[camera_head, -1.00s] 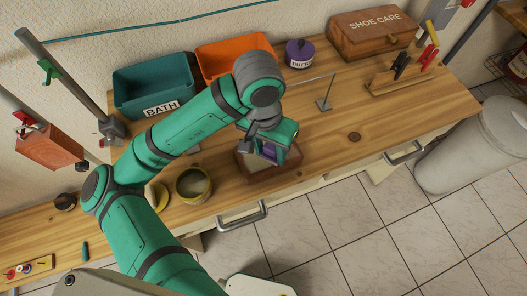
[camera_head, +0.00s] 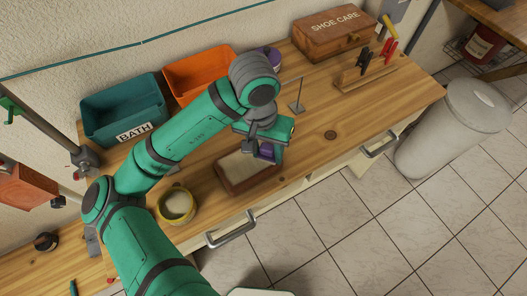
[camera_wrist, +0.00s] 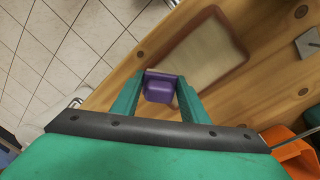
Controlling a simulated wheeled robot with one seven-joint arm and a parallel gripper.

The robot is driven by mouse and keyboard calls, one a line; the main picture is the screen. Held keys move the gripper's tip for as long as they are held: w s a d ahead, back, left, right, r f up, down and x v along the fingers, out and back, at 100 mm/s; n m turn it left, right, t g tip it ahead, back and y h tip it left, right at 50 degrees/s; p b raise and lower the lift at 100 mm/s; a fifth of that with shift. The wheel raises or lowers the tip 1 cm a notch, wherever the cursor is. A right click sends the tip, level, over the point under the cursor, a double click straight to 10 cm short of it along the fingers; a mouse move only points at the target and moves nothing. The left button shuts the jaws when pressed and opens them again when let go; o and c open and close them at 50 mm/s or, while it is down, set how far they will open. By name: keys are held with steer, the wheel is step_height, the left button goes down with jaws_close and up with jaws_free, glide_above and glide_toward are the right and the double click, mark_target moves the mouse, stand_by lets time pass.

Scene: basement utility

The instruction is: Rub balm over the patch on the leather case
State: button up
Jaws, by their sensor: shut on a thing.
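The leather case (camera_head: 223,184) lies on the wooden bench near its front edge, a brown rim around a pale beige patch (camera_head: 237,168). Rim and patch (camera_wrist: 200,52) also show in the wrist view. My gripper (camera_head: 266,150) is shut on a small purple block (camera_wrist: 160,88), held between both fingers. It is at the right side of the case in the head view; in the wrist view the block lies just outside the rim. I cannot tell whether it touches anything. A yellow round tin (camera_head: 177,205) with pale contents stands open left of the case.
A teal BATH bin (camera_head: 122,108), an orange bin (camera_head: 200,75), a purple tub (camera_head: 272,58) and a SHOE CARE box (camera_head: 335,35) line the back. The bench's front right is clear.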

steer(key=shift+d, duration=0.1)
stand_by(0.3)
steer(key=shift+s+d+r, duration=0.1)
steer(key=shift+s+d, duration=0.2)
steer(key=shift+s, duration=0.15)
steer(key=shift+w+a, duration=0.75)
steer(key=shift+w, duration=0.2)
steer(key=shift+s+d, duration=0.1)
steer(key=shift+s+d, duration=0.6)
steer(key=shift+s, duration=0.25)
steer(key=shift+w, duration=0.1)
